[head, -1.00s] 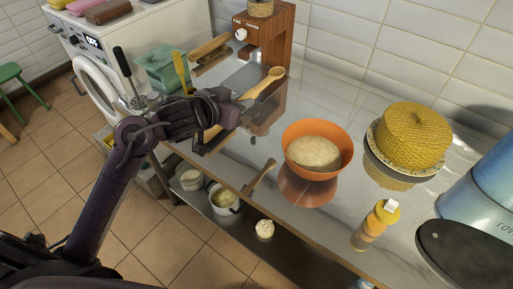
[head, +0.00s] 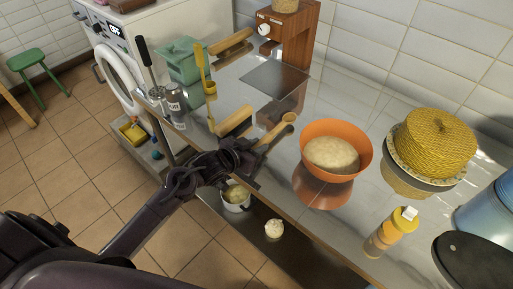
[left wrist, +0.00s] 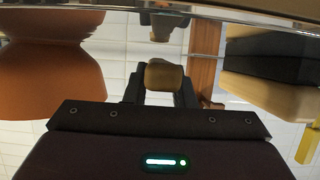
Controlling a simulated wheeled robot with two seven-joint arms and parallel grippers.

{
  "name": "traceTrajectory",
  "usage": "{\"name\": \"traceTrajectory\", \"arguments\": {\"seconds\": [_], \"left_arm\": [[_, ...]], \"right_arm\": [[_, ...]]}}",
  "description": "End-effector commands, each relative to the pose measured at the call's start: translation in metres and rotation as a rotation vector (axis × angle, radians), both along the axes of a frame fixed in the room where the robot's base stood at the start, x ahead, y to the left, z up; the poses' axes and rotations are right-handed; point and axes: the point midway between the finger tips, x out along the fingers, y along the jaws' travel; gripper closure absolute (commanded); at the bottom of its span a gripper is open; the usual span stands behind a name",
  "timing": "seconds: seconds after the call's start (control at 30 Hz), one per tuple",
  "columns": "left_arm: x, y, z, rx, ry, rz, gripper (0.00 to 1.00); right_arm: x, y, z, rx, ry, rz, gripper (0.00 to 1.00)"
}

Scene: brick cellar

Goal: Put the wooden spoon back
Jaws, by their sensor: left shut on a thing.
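The wooden spoon (head: 288,118) is in my left gripper (head: 244,160), its bowl end pointing away toward the back wall. It is low over the counter's front edge, left of the orange bowl. I cannot tell whether it touches the counter. In the left wrist view the fingers are closed around a wooden piece of the spoon (left wrist: 163,75). The rest of the handle is hidden by the gripper. My right gripper is out of view.
The orange bowl (head: 364,146) with dough stands to the right. Farther back are a teal container (head: 183,62), a yellow utensil (head: 200,65) and a brown wooden appliance (head: 296,42). An orange-yellow bottle (head: 388,235) stands near the front edge.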

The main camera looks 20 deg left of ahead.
Motion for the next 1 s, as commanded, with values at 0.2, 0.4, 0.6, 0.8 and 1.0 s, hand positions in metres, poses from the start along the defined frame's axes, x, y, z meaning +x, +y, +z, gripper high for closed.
{"name": "traceTrajectory", "arguments": {"seconds": [0.2,0.4,0.6,0.8,1.0], "left_arm": [[0.000,0.000,-0.012,0.000,-0.002,0.001,1.00],[0.000,0.000,-0.013,0.000,-0.002,0.001,1.00],[0.000,0.000,-0.015,0.000,-0.001,0.001,0.64],[0.000,0.000,-0.015,0.000,-0.001,0.001,0.55],[0.000,0.000,-0.011,0.001,-0.002,0.001,0.55]], "right_arm": [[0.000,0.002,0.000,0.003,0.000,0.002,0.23],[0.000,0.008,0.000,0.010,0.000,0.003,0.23],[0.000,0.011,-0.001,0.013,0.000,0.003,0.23],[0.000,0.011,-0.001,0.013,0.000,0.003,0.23],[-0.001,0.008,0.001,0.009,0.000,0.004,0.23]]}}
